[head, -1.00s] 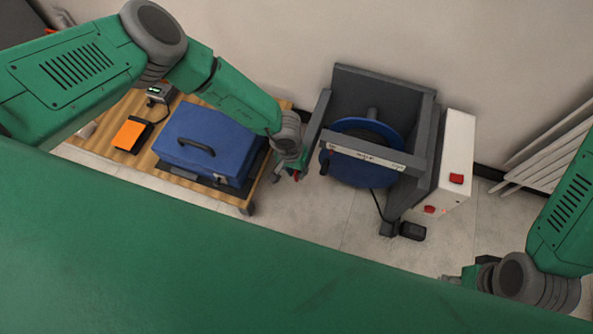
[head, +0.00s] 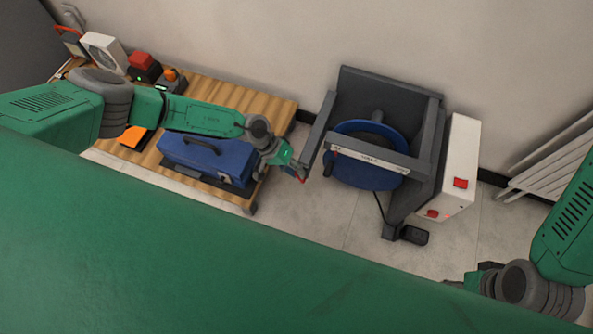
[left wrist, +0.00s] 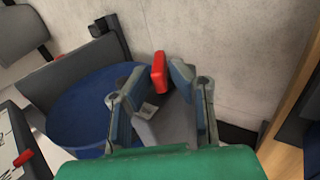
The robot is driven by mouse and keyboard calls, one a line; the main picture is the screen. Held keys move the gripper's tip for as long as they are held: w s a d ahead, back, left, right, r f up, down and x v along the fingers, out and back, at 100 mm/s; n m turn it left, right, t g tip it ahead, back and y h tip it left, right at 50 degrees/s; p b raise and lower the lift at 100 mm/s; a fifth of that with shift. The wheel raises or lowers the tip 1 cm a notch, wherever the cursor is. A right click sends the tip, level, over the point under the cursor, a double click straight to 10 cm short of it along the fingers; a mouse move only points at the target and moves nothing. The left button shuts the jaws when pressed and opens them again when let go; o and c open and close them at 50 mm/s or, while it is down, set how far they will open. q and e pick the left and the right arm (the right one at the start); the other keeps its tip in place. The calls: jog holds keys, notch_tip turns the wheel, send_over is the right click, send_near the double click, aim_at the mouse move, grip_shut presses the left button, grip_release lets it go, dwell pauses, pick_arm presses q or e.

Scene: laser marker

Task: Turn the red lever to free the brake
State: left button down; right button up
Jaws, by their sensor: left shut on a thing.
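The red lever (left wrist: 159,72) stands between the two finger pads of my left gripper in the left wrist view. My left gripper (head: 298,173) is shut on it, at the left side of the grey stand (head: 317,135). In the head view only a small red bit of the lever (head: 303,179) shows beside the fingers. The stand holds a blue wheel (head: 365,178), which also shows in the left wrist view (left wrist: 75,105). My right gripper (head: 468,278) is low at the right, partly hidden, and its jaws cannot be made out.
A wooden bench (head: 270,102) at the left carries a blue case (head: 215,155), an orange-topped device (head: 132,137) and other small devices. A white box (head: 457,150) with red buttons adjoins the stand. A black pedal (head: 413,235) lies on the floor. A white radiator (head: 550,172) is at the right.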

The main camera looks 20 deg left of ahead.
pick_arm(q)
jog(key=shift+s+a+f, duration=0.1)
jog(key=shift+a+f, duration=0.05)
jog(key=shift+f, duration=0.05)
jog(key=c, duration=1.6)
grip_release()
jog(key=shift+r, duration=0.1)
jog(key=v, duration=1.1)
jog(key=shift+a+r, duration=0.25)
jog(key=shift+a, duration=0.05)
